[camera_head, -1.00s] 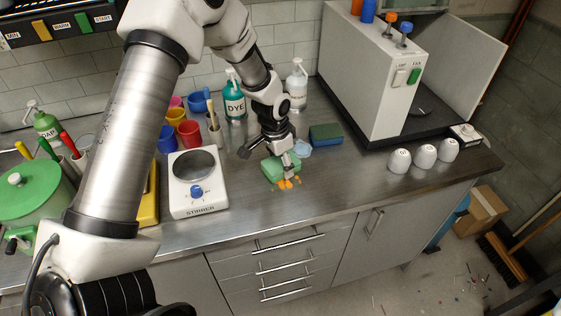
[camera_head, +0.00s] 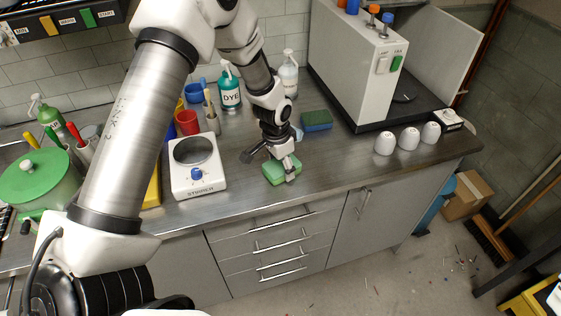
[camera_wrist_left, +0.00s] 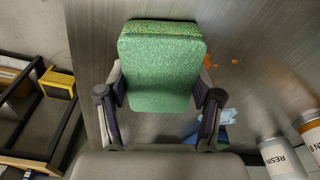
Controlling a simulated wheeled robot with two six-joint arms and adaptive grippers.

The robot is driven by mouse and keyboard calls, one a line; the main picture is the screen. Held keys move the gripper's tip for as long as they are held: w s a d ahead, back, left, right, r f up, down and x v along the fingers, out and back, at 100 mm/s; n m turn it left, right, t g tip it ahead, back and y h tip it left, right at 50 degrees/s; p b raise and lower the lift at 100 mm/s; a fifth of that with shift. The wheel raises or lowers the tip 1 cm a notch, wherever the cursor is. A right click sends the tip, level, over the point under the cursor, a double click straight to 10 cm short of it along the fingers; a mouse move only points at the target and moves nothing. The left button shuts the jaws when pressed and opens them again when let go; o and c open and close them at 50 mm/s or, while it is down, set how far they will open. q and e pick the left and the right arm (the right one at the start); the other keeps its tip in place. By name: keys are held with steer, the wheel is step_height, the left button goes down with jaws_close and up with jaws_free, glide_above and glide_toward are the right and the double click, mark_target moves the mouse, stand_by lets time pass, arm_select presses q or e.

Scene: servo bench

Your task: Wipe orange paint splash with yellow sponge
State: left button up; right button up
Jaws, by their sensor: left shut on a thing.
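My left gripper (camera_head: 271,164) is shut on a green sponge (camera_head: 280,173), low at the counter top. In the left wrist view the fingers (camera_wrist_left: 160,94) grip the sponge (camera_wrist_left: 160,72) by its sides. Its broad face is green, with a yellowish-green layer along one edge; no plainly yellow sponge shows. Small orange paint spots (camera_wrist_left: 235,61) lie on the metal counter beside the sponge in the wrist view. Paint under the sponge is hidden, and I cannot make out orange paint in the head view. My right gripper is out of view.
A stirrer (camera_head: 198,180) stands left of the gripper. A dye bottle (camera_head: 229,91), a white bottle (camera_head: 289,76) and a blue-green sponge (camera_head: 317,120) are behind. White cups (camera_head: 408,139) stand right. The counter's front edge is close; the counter between sponge and cups is clear.

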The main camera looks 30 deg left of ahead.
mark_target(280, 162)
arm_select(q)
step_height(280, 162, up, 3)
steer(key=shift+w+p, duration=0.15)
steer(key=shift+p, duration=0.15)
steer(key=shift+a+r+p, duration=0.1)
steer(key=shift+p, duration=0.2)
steer(key=shift+w+a+r+p, duration=0.1)
steer(key=shift+a+r+p, duration=0.15)
steer(key=shift+r+p, duration=0.4)
steer(key=shift+d+r+p, duration=0.25)
steer(key=shift+r+p, duration=0.7)
steer(key=shift+r, duration=0.6)
steer(key=shift+a+r+p, duration=0.1)
steer(key=shift+a+p, duration=0.1)
steer(key=shift+p, duration=0.15)
steer(key=shift+d, duration=0.1)
